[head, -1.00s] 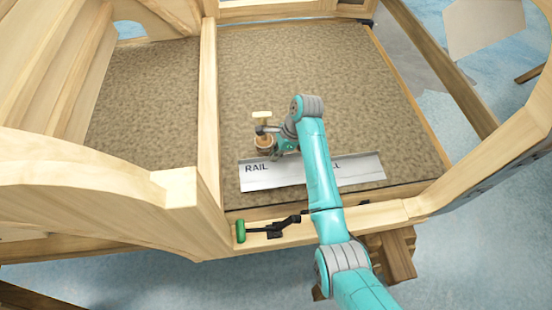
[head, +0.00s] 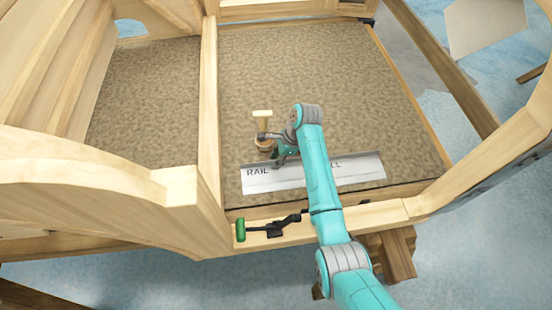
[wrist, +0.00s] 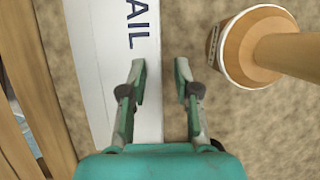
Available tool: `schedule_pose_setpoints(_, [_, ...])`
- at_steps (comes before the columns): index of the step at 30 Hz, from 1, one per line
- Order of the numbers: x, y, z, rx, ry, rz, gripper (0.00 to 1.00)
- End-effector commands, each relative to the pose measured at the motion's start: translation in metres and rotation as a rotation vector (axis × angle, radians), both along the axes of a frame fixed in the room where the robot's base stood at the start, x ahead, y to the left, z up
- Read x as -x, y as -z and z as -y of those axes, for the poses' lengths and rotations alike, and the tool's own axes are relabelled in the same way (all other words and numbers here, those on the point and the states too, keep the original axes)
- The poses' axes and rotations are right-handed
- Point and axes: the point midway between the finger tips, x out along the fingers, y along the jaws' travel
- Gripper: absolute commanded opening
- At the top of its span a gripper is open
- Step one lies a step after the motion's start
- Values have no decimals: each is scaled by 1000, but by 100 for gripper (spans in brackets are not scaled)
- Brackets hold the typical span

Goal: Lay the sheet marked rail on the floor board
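The white sheet marked RAIL (head: 290,180) lies near the front edge of the brown textured floor board (head: 310,80). My arm hides part of its lettering. In the wrist view the sheet (wrist: 105,70) runs lengthwise under the left finger, and its right border shows between the fingers. My gripper (head: 280,158) is low over the sheet's far edge. In the wrist view my gripper (wrist: 164,85) is open, its fingers either side of that border; a gap shows by the right finger. Whether the left finger touches the sheet cannot be told.
A round wooden piece with a pale handle (head: 262,128) stands on the board close beside my gripper, and right of the fingers in the wrist view (wrist: 245,50). A black clamp with a green handle (head: 270,229) sits on the front beam. The board behind is clear.

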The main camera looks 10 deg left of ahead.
Motion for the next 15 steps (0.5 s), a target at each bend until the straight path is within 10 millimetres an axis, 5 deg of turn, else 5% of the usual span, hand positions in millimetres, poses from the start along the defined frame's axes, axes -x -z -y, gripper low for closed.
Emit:
schedule_pose_setpoints(8, [-2, -15, 5, -1, 1, 3, 31])
schedule_pose_setpoints(15, [-9, -59, 22, 0, 2, 5, 31])
